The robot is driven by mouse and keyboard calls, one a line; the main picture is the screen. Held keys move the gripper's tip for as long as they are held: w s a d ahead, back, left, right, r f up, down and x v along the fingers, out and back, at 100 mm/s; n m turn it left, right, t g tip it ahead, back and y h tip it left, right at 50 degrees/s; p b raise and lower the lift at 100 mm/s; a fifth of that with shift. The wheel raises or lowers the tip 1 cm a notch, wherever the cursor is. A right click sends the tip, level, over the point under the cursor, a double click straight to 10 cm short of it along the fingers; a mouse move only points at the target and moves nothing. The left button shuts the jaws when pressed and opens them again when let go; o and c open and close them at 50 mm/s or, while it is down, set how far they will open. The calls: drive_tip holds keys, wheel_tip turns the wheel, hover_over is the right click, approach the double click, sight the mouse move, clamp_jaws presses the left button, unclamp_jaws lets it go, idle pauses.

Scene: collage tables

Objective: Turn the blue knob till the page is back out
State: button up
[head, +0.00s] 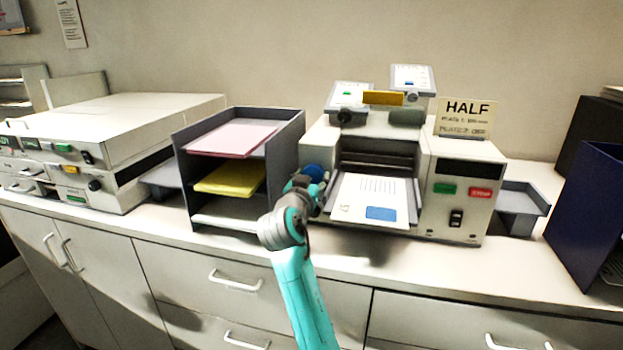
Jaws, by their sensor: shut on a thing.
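The blue knob (315,172) is on the left side of the beige machine (455,209), partly hidden behind my gripper. My gripper (309,184) is at the knob and shut on it; its fingertips are hard to make out. A white page (372,197) with printed lines and a blue block lies at the machine's front opening, sloping out toward the counter edge. I cannot tell whether its back edge is still inside the dark slot. The machine's right panel has a green button (445,188), a red button (480,194) and a black switch (456,218).
A dark paper rack (287,150) with pink and yellow sheets stands close to the left of my arm. A "HALF" sign (467,117) stands on the machine. A grey side tray (520,203) and a navy binder (590,215) are to the right. Another machine (130,120) is far left.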

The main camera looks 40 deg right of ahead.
drive_tip(key=shift+f, duration=0.1)
idle(0.3)
drive_tip(key=o, duration=1.2)
drive_tip(key=shift+c, duration=0.2)
